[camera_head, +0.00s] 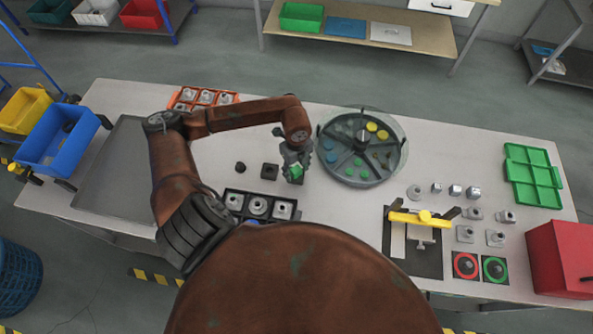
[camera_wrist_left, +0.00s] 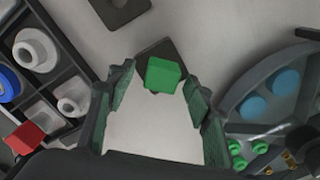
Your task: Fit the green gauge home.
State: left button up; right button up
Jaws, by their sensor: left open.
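The green gauge (camera_head: 296,171) is a small block in the head view, at the fingertips of my left gripper (camera_head: 294,166). In the left wrist view, the green gauge (camera_wrist_left: 163,75) appears between the tips of my left gripper (camera_wrist_left: 157,84), which is open, with a gap visible on both sides. A dark square block (camera_wrist_left: 146,52) shows beneath and behind the gauge; how deep the gauge sits in it, I cannot tell. Another dark square block with a hole (camera_head: 270,171) lies just left of the gripper. My right gripper is not in view.
A round sectioned dish (camera_head: 366,180) stands close on the right. A black tray (camera_head: 272,197) of white parts lies in front. An orange tray (camera_head: 180,93) is behind left. A yellow-clamped fixture (camera_head: 425,217) and several metal parts stand at right. Bare table lies around the dark blocks.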

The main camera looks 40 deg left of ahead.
aim_at(296, 170)
pick_arm(q)
notch_tip(296, 170, up, 11)
dwell(0.3)
jog(key=shift+f, duration=0.1)
dwell(0.4)
